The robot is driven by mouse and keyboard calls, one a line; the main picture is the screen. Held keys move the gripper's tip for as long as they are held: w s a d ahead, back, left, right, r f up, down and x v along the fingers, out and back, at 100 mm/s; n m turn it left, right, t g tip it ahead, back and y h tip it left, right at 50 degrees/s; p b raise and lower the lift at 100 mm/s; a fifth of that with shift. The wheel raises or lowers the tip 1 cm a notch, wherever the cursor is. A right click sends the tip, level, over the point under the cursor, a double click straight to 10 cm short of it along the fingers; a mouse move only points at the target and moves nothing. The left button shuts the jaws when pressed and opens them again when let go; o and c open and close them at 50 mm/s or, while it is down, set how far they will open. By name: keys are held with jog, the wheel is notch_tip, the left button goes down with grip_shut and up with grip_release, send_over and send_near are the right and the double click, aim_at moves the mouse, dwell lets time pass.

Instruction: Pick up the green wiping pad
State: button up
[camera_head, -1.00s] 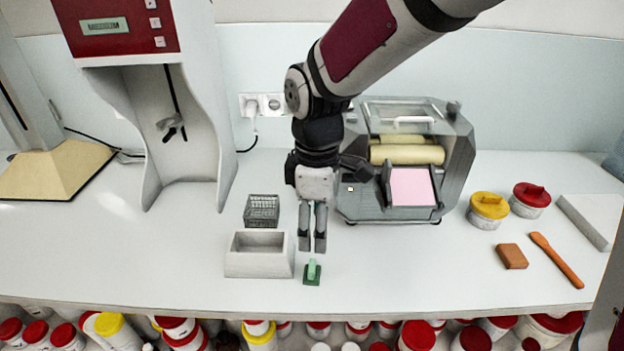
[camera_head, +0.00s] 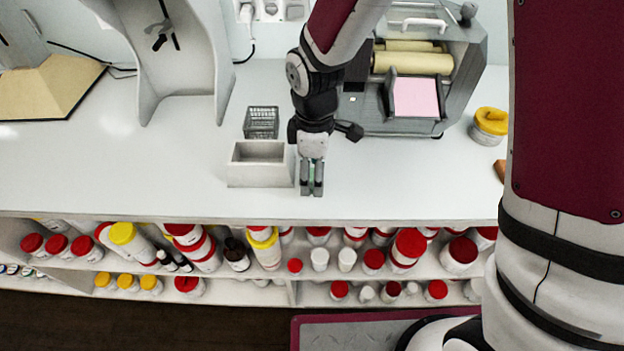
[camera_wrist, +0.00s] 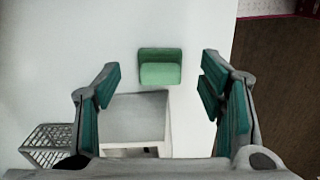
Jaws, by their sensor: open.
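The green wiping pad (camera_wrist: 160,68) lies near the counter's front edge, a small block with a darker green strip along one side. In the wrist view it sits between and slightly beyond the fingertips of my gripper (camera_wrist: 161,73), with clear gaps on both sides. In the head view my gripper (camera_head: 312,191) points down over the pad's place, right of the white open box. There the fingers hide nearly all of the pad. The gripper is open and empty.
The white open box (camera_head: 260,176) stands close left of my gripper, with a wire basket (camera_head: 261,122) behind it. A roller machine (camera_head: 420,122) stands behind to the right. The counter (camera_head: 400,190) is clear to the right; shelves of jars lie below its edge.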

jog(key=shift+f, duration=1.15)
jog(key=c, duration=1)
jog(key=shift+r, duration=0.2)
jog(key=shift+r, duration=0.6)
notch_tip(320, 180, up, 2)
jog(key=shift+r, duration=0.1)
jog(key=s+d+r+p, duration=0.1)
jog(key=s+p, duration=0.1)
jog(key=s, duration=1.4)
jog(key=shift+d+r+p, duration=0.15)
jog(key=shift+d+p, duration=0.15)
jog(key=shift+p, duration=0.1)
